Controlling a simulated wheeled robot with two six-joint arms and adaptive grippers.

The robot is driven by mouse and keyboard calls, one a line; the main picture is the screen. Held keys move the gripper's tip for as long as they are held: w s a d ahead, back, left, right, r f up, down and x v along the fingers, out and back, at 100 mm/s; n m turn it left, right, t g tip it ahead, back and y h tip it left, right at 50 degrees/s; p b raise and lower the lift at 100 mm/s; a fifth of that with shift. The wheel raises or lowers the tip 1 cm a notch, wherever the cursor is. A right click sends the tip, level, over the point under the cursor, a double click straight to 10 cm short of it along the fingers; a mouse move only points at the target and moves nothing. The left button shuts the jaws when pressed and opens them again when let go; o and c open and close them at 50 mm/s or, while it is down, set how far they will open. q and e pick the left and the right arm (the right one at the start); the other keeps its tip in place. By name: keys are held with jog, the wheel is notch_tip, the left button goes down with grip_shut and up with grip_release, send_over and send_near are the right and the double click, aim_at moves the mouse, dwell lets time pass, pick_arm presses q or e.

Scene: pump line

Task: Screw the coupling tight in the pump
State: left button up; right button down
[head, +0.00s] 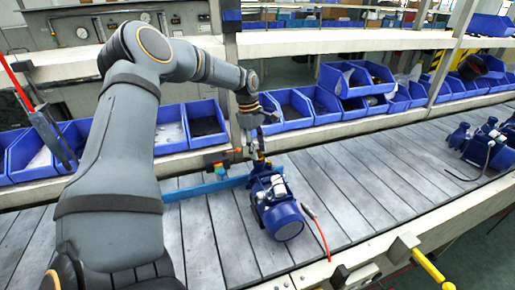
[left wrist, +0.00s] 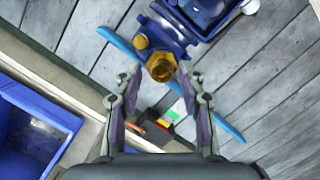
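The blue pump (head: 278,208) lies on the slatted line in the middle of the head view. Its blue body also shows at the top of the left wrist view (left wrist: 188,40). My left gripper (head: 258,148) is over that end, pointing down. In the left wrist view its two fingers (left wrist: 163,84) are apart, with the coupling between or just beyond their tips. I see gaps on both sides and cannot tell the depth. The coupling is hard to make out in the head view. My right gripper is out of view.
A blue bar (head: 205,188) lies across the slats beside the pump. A small red and yellow box (head: 217,162) stands near the rail. Blue bins (head: 290,108) line the back. A second pump (head: 486,142) is at right.

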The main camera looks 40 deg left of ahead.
pick_arm(q)
jog(key=shift+d+r+n+p, duration=0.1)
jog(key=shift+r+n+p, duration=0.1)
jog(key=shift+n+p, duration=0.25)
jog(key=shift+s+n+p, duration=0.1)
jog(key=shift+n+p, duration=0.25)
jog(key=shift+n, duration=0.4)
jog(key=shift+n+t, duration=0.3)
jog(key=shift+n, duration=0.1)
jog(key=shift+f, duration=0.2)
jog(key=shift+r+n+p, duration=0.2)
jog(key=shift+n+p, duration=0.4)
jog(key=shift+n, duration=0.8)
jog(key=shift+s+f+n+t+y, duration=0.15)
jog(key=shift+n+t+y, duration=0.15)
jog(key=shift+n, duration=0.2)
